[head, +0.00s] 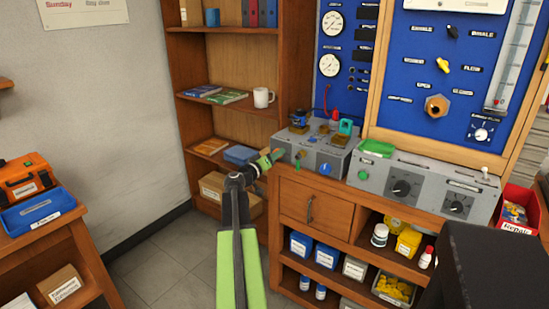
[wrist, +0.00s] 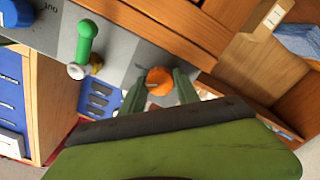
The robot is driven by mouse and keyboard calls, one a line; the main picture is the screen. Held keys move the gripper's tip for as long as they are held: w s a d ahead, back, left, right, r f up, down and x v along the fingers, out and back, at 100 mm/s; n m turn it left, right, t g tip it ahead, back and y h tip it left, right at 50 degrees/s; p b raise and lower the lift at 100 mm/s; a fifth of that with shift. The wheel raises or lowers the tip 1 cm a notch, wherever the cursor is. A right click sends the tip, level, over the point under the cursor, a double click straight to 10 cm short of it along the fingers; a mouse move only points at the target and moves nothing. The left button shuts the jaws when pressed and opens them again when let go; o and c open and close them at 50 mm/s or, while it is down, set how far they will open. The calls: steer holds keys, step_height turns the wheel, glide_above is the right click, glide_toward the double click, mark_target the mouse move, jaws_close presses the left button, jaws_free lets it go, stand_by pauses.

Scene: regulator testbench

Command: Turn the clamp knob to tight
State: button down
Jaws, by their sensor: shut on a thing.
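The clamp knob appears to be the round orange knob (wrist: 158,81) on the grey panel in the wrist view. My gripper (wrist: 159,88) has its two green fingers on either side of this knob and is shut on it. In the head view my gripper (head: 272,158) reaches the left end of the grey bench unit (head: 312,158). There the knob is mostly hidden by the fingers. I cannot read any mark showing how far the knob is turned.
A green lever (wrist: 86,42) and a blue knob (wrist: 14,12) are close by on the same panel. A second grey unit (head: 378,182) stands to the right. A wooden shelf (head: 225,110) with books and a mug rises behind. Open floor (head: 165,262) lies left of my arm.

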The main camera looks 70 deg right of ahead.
steer(key=m, duration=0.5)
steer(key=shift+w+m, duration=0.25)
steer(key=shift+m, duration=0.05)
stand_by(0.4)
steer(key=c, duration=0.9)
jaws_free()
steer(key=shift+f, duration=0.1)
steer(key=shift+c, duration=0.2)
steer(key=shift+o, duration=0.2)
steer(key=shift+s, duration=0.1)
steer(key=shift+a, duration=0.1)
steer(key=v, duration=1.7)
